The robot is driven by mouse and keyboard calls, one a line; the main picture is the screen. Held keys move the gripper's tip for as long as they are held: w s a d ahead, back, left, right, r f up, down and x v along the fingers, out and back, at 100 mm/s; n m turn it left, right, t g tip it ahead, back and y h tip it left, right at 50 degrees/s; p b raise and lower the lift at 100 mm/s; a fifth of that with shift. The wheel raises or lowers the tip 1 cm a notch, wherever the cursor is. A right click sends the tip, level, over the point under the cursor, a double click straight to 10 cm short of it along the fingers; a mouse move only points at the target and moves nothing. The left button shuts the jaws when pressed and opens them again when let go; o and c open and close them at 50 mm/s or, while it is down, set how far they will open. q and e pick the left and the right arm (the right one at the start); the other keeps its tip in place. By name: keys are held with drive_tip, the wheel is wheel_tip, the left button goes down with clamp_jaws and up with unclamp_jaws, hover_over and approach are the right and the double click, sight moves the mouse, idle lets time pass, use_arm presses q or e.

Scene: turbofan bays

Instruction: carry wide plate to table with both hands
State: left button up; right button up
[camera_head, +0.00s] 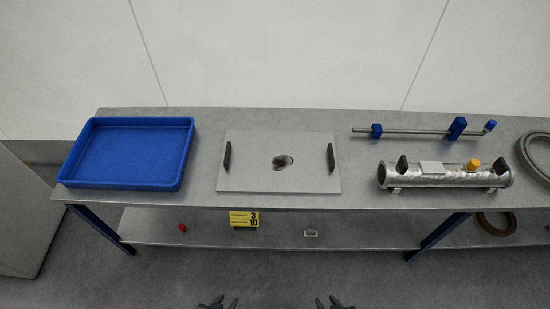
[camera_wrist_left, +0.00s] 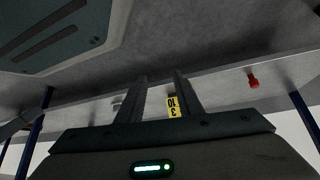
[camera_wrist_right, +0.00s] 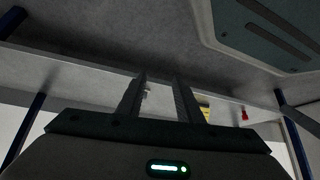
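The wide plate (camera_head: 250,155) is a flat light-grey rectangle lying on the grey bench top (camera_head: 365,196). It has a dark upright handle near its left end (camera_head: 227,156) and another near its right end (camera_head: 331,157), with a dark round patch in its middle. My left gripper (camera_head: 218,302) and my right gripper (camera_head: 333,302) are at the bottom edge of the head view, in front of the bench and apart from the plate. In the left wrist view the left fingers (camera_wrist_left: 161,80) stand apart and empty. In the right wrist view the right fingers (camera_wrist_right: 160,80) also stand apart and empty.
A blue tray (camera_head: 188,158) stands left of the plate. A metal cylinder (camera_head: 440,180) and a rod with blue clamps (camera_head: 415,131) lie to the right, with a ring (camera_head: 528,160) beyond. A lower shelf (camera_head: 370,232) holds small items. The floor in front is clear.

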sight(226, 155)
use_arm(q)
drive_tip(key=shift+d, duration=0.2)
use_arm(e)
drive_tip(key=shift+d, duration=0.1)
